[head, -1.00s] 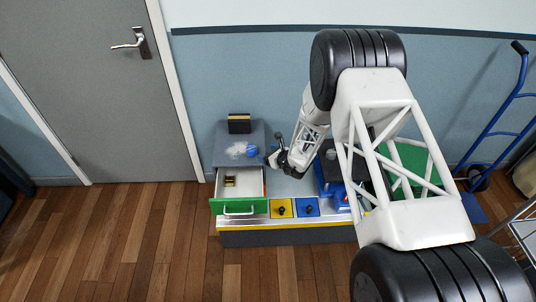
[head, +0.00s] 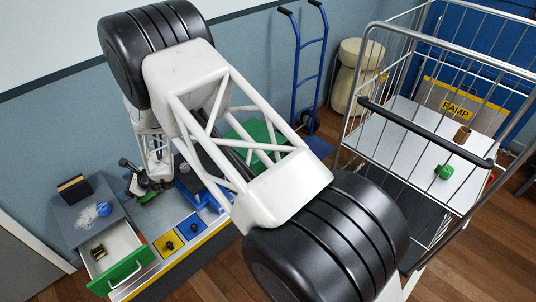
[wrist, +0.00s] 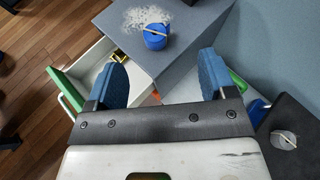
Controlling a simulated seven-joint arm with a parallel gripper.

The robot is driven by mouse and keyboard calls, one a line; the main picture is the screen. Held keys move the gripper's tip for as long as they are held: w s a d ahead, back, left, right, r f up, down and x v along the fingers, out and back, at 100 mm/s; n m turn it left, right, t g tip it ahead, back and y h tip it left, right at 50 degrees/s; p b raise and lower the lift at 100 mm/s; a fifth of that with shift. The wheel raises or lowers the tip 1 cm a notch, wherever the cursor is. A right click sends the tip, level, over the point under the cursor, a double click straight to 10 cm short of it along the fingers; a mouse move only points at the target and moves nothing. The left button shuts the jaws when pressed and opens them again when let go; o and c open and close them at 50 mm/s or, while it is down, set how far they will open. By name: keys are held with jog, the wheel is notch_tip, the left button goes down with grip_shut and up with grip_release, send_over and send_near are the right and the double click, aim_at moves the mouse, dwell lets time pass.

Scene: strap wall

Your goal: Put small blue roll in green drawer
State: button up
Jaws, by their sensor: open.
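The small blue roll (head: 103,209) sits on the grey cabinet top, beside a tangle of whitish strands; a tan strip crosses its top in the wrist view (wrist: 155,40). The green drawer (head: 121,271) below is pulled open, with a dark and brass-coloured item inside; its green front (wrist: 66,88) shows at left in the wrist view. My gripper (wrist: 163,68) is open and empty, its blue finger pads apart. The roll appears beyond the fingertips, not between them. In the head view my gripper (head: 142,186) is to the right of the cabinet top, partly unclear against my arm.
A black-and-tan block (head: 73,187) stands at the back of the cabinet top. Yellow (head: 167,244) and blue (head: 191,230) fronts are right of the drawer. A wire cart (head: 410,120) holding a green roll (head: 445,171) stands at right. My arm hides part of the bench.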

jog(key=w+d+r+n+g, duration=0.1)
jog(key=w+d+r+n, duration=0.15)
jog(key=d+r, duration=0.75)
jog(key=s+d+r+n+h, duration=0.2)
jog(key=s+d+r+n, duration=0.15)
jog(key=d+r, duration=0.85)
jog(key=s+d+r+n+h, duration=0.2)
jog(key=d+r+n, duration=0.2)
jog(key=d+r, duration=0.85)
jog(key=s+d+r+n+t+h, duration=0.1)
jog(key=s+d+r+n+h, duration=0.1)
jog(key=s+d, duration=0.6)
jog(key=s+d+r+n+t+h, duration=0.1)
jog(key=s+d+r+n+h, duration=0.1)
jog(key=s+d, duration=0.7)
jog(key=s+d+r+n+t+h, duration=0.1)
jog(key=s+d+h, duration=0.4)
jog(key=d, duration=1.6)
jog(key=s+r+n, duration=0.1)
jog(key=s+r, duration=0.1)
jog(key=s, duration=0.1)
jog(key=shift+s+d+r+t+h, duration=0.15)
jog(key=shift+s+t+h, duration=0.15)
jog(key=shift+t, duration=0.1)
jog(key=shift+o, duration=0.5)
